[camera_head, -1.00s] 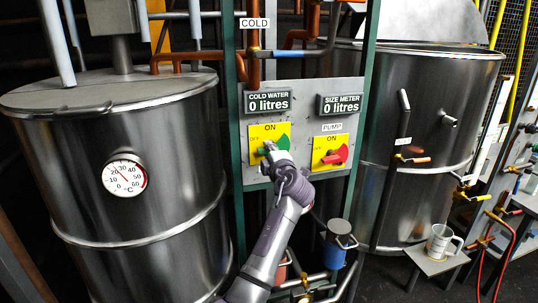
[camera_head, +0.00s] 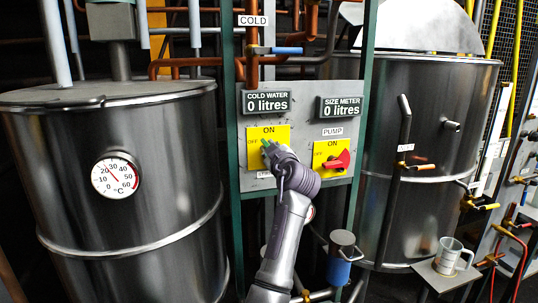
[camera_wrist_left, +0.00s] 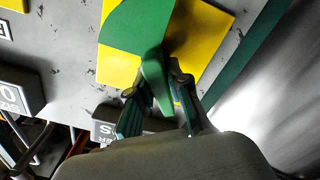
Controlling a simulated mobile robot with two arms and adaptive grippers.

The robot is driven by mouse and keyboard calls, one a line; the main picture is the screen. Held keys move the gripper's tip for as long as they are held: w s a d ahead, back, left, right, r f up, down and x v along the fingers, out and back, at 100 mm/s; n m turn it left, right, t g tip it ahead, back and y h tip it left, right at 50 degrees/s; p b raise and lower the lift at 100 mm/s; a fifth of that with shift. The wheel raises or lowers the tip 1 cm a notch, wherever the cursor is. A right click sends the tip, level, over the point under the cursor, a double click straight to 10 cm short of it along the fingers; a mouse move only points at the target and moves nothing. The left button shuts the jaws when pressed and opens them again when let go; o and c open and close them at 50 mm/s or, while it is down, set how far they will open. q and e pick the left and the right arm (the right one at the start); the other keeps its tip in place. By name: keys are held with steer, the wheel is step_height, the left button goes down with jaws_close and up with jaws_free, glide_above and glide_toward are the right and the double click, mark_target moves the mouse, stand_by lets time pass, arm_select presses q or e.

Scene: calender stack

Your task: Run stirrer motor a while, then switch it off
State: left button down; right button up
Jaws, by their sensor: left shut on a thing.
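The stirrer switch is a green knob (camera_head: 265,143) on a yellow plate (camera_head: 282,133) marked ON and OFF, on the grey panel. My left gripper (camera_head: 270,152) is at the knob and covers most of it in the head view. In the left wrist view, my left gripper (camera_wrist_left: 158,98) has its two fingers on either side of the knob's narrow green handle (camera_wrist_left: 153,75), shut on it. The knob's wide green part (camera_wrist_left: 145,25) lies over the yellow plate there. My right gripper is not in view.
A red pump knob (camera_head: 336,162) on a yellow plate sits to the right. Displays above read 0 litres for cold water (camera_head: 266,102) and size meter (camera_head: 345,107). Steel tanks stand left (camera_head: 130,190) and right (camera_head: 425,120). A jug (camera_head: 447,256) stands low at right.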

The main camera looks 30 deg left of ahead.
arm_select(q)
steer(key=m, duration=0.3)
steer(key=shift+w+d+m, duration=0.15)
steer(key=shift+m, duration=0.15)
steer(key=shift+w+d+r+m+p, duration=0.1)
steer(key=shift+m+p, duration=0.1)
steer(key=shift+m, duration=0.7)
steer(key=shift+w+d+m+p, duration=0.1)
steer(key=shift+m+p, duration=0.05)
steer(key=shift+m, duration=0.75)
steer(key=c, duration=1.1)
jaws_free()
steer(key=v, duration=1.2)
stand_by(2.9)
